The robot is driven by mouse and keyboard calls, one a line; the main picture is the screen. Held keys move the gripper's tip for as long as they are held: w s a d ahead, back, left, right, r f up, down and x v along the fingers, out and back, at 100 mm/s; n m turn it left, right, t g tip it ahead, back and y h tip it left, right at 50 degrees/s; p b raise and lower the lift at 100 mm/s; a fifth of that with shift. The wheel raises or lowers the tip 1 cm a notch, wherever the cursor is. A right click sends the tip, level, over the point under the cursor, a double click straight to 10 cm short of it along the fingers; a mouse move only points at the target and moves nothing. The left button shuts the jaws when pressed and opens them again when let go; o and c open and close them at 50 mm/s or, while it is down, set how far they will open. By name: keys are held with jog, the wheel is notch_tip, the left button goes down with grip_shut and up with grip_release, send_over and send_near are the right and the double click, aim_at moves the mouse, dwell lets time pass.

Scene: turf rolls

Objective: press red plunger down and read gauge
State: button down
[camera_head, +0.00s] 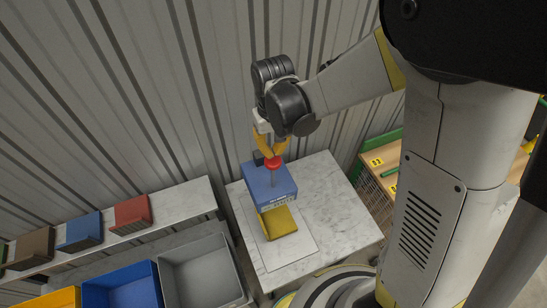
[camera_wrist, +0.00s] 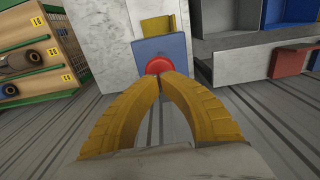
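The red plunger (camera_head: 272,162) stands on a thin rod above a blue box (camera_head: 268,182) on the marble-topped table. It also shows in the wrist view as a red knob (camera_wrist: 159,65) in front of the blue box (camera_wrist: 180,55). My gripper (camera_head: 268,149) is right over the plunger, pointing down. In the wrist view its yellow fingers (camera_wrist: 160,77) come together at the tips, at the red knob; no gap shows between them. Whether they touch the knob is not clear. No gauge reading can be made out.
A shelf (camera_head: 175,208) with several coloured blocks is at left, above yellow, blue and grey bins (camera_head: 200,272). A wooden rack with numbered yellow tags (camera_head: 376,161) stands at right. A corrugated wall is behind. The table's right part is clear.

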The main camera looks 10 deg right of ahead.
dwell(0.4)
jog(key=b, duration=1.2)
send_over(273, 186)
jog(key=shift+f, duration=6.55)
notch_tip(273, 186, up, 15)
jog(key=p, duration=0.9)
jog(key=shift+r+p, duration=0.15)
jog(key=shift+p, duration=0.25)
